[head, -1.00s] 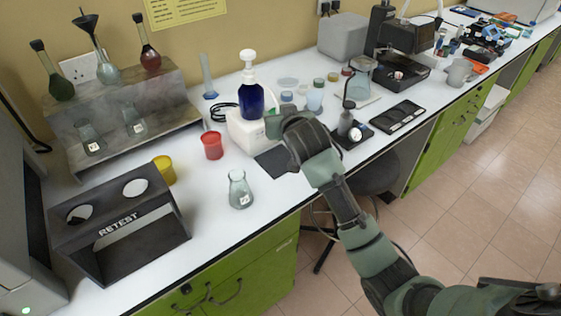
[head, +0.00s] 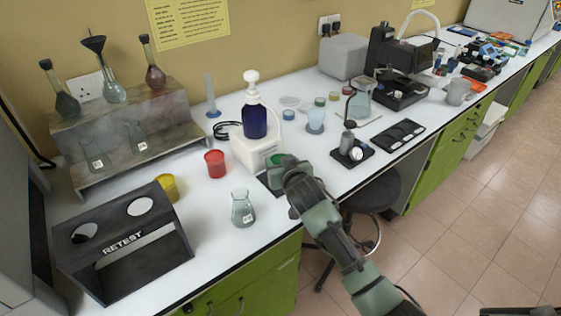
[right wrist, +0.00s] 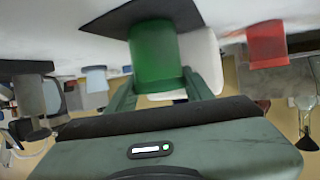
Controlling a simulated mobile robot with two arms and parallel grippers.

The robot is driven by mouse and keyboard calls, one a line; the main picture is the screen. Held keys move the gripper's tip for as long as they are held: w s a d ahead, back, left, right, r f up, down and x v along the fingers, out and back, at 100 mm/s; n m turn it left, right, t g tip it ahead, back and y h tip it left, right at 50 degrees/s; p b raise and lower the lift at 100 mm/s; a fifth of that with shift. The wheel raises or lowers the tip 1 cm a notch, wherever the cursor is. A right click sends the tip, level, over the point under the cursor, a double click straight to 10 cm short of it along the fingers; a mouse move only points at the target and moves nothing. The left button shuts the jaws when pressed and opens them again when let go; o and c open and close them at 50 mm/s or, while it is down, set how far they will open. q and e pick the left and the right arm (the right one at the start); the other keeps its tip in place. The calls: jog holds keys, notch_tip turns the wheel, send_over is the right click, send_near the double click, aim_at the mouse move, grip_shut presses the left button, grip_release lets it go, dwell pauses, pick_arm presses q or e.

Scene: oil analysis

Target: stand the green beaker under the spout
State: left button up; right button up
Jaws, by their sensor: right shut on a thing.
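The green beaker (head: 277,159) is at the front right of the white stand (head: 252,150). In the right wrist view, which is upside down, the green beaker (right wrist: 154,55) sits between the fingers of my right gripper (right wrist: 155,84), which is shut on it. In the head view my right gripper (head: 287,168) hides much of the beaker. A dark blue bottle with a white pump head (head: 251,76) rises from the stand; its spout is too small to make out clearly. The beaker's base is at the dark mat (head: 268,182); I cannot tell whether it touches. My left gripper is not in view.
A red beaker (head: 215,163) and a glass flask (head: 242,208) stand to the left of my gripper. A yellow cup (head: 167,187) stands behind the black RETEST box (head: 122,240). The bench edge is close in front.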

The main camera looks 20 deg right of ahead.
jog(key=shift+f, duration=0.2)
jog(key=o, duration=1.3)
jog(key=shift+o, duration=0.2)
jog(key=shift+r, duration=0.15)
jog(key=shift+s+r, duration=0.15)
jog(key=v, duration=1.1)
jog(key=shift+s+r+b, duration=0.2)
jog(key=shift+s+b, duration=0.1)
jog(key=shift+s, duration=0.05)
jog(key=shift+a, duration=0.1)
